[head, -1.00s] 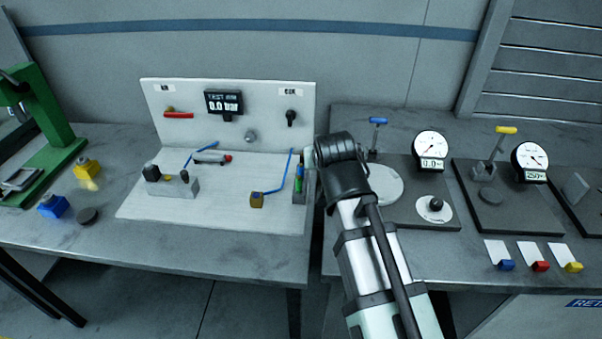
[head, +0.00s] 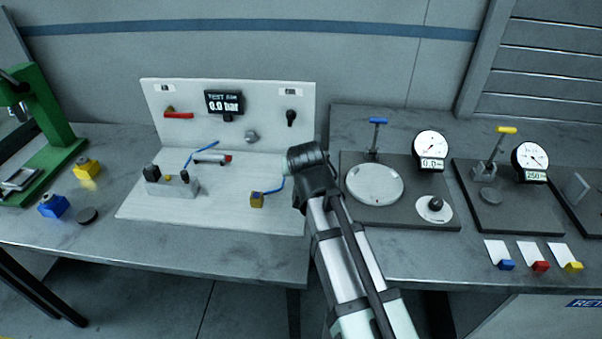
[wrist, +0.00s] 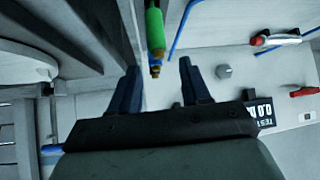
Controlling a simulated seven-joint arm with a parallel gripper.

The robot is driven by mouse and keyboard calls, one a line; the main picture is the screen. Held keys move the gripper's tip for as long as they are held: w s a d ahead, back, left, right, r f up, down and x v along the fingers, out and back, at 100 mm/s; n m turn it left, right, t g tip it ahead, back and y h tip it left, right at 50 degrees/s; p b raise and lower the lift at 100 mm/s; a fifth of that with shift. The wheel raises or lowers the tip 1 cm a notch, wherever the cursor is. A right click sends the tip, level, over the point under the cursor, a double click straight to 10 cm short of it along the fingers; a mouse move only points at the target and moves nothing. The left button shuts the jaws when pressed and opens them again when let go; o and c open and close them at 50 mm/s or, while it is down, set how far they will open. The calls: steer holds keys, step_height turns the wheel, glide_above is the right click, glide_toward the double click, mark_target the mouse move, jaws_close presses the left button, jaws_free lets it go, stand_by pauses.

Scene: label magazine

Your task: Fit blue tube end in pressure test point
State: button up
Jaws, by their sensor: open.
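A thin blue tube (head: 272,190) runs from a small brass-coloured block (head: 257,200) on the white board; my arm hides its upper part. A blue tube also shows in the wrist view (wrist: 182,28), beyond the fingers. Another blue tube (head: 203,147) rises behind the grey block at left. A round grey fitting (head: 251,136) sits on the upright panel and shows in the wrist view (wrist: 223,71); I cannot tell if it is the pressure test point. My gripper (wrist: 158,68) is open. A green cylinder with a brass tip (wrist: 155,28) lies just beyond and between its fingertips, apparently not gripped.
The panel carries a display (head: 224,103) reading 0.0 bar, a red handle (head: 178,115) and a black valve (head: 291,118). A grey block (head: 172,187) and a red-ended cylinder (head: 212,158) are on the board. Gauge stations (head: 430,145) stand right.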

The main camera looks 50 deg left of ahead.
steer(key=shift+w+x, duration=0.15)
steer(key=shift+x, duration=1.25)
steer(key=shift+w+x, duration=0.2)
steer(key=shift+x, duration=1.2)
steer(key=shift+d+r, duration=0.1)
steer(key=shift+r, duration=0.05)
steer(key=shift+c, duration=0.2)
jaws_close()
